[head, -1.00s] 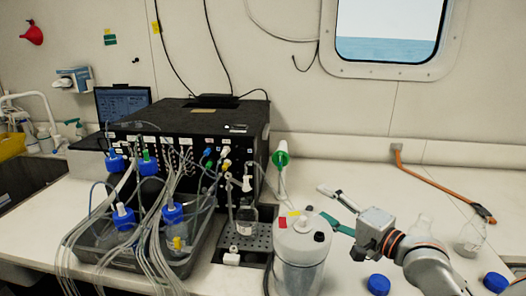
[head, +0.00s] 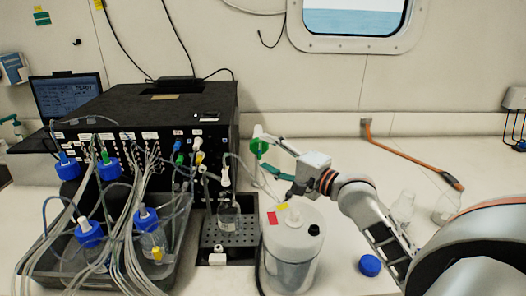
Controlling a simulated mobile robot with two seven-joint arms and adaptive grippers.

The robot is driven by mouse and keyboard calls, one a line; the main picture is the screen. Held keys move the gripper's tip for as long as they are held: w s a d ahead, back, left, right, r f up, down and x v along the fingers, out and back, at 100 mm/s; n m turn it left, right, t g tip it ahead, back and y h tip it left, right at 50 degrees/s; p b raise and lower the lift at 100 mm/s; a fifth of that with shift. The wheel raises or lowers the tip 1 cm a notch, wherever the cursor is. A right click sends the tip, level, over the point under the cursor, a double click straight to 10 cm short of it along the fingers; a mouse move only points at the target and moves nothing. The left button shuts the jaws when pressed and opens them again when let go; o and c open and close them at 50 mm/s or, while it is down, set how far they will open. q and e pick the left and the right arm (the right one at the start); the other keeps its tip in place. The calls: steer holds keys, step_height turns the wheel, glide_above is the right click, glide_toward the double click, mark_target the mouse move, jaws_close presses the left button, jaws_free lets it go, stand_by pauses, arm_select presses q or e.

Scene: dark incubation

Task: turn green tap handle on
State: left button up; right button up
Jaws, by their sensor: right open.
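The green tap handle (head: 259,148) shows as a green piece on a white fitting, just right of the black box, with thin tubing hanging below it. My right gripper (head: 267,152) reaches in from the right. Its fingers are spread, one pale above and one teal below, with the tips at the handle's right edge. I cannot tell whether they touch it. My left gripper is out of view.
The black box (head: 150,103) carries small coloured valves on its front. A white canister (head: 290,245) stands below my right gripper. Bottles with blue caps sit in a grey tray (head: 185,238) at left.

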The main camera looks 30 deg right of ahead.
steer(key=shift+x, duration=1.1)
steer(key=c, duration=1.1)
steer(key=shift+c, duration=0.2)
